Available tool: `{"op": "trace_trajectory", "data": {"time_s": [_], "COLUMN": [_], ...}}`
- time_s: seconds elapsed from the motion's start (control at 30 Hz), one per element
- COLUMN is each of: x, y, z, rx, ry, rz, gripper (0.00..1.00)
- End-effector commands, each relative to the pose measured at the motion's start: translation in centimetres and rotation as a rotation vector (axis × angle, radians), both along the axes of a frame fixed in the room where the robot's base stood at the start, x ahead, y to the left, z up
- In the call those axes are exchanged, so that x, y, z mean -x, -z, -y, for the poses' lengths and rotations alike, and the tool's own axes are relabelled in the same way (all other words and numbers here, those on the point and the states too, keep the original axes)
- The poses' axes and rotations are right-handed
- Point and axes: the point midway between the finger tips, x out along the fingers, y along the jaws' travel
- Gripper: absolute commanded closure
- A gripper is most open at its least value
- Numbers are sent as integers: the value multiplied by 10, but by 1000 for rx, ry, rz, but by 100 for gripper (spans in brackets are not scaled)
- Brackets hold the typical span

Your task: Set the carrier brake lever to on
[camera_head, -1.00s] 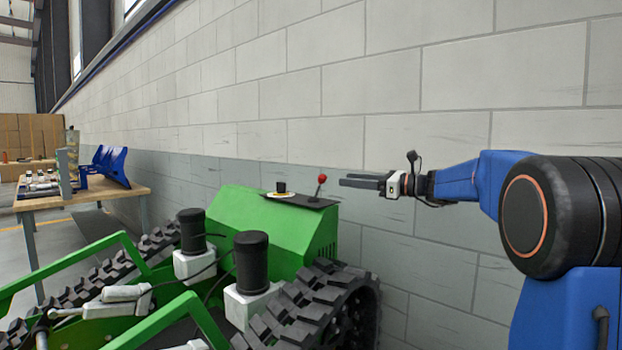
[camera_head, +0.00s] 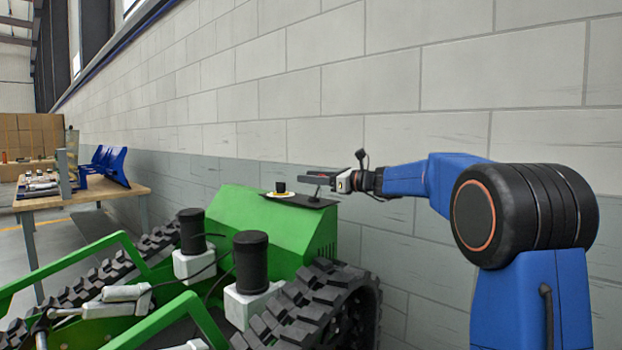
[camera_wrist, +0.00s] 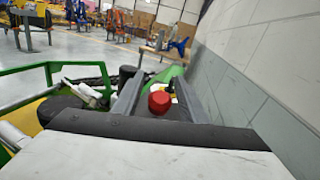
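The brake lever (camera_head: 316,193) stands on the dark panel (camera_head: 300,201) on top of the green carrier (camera_head: 265,225). Only its thin stalk shows in the head view; my gripper hides its red knob there. In the wrist view the red knob (camera_wrist: 159,101) sits between the two fingers, with a gap to each side of it. My gripper (camera_head: 310,176) is open and level at knob height, reaching in from the right. Its fingers also show in the wrist view (camera_wrist: 160,95). I see no on or off marking.
The block wall (camera_head: 440,240) runs close behind the carrier. Black tracks (camera_head: 335,305) and cylinders (camera_head: 251,262) lie in front. A workbench (camera_head: 90,197) stands at far left.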

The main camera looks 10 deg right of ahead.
Motion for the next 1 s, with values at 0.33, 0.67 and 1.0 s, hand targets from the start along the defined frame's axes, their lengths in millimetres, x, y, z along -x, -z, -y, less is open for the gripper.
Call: {"op": "trace_trajectory", "data": {"time_s": [0.33,0.67,1.0], "x": [-1,-1,-9], "y": [0,0,-1], "z": [-1,-1,-8], "rx": [0,3,71], "ry": [0,-1,-2], "rz": [0,-3,-91], "gripper": [75,100,100]}}
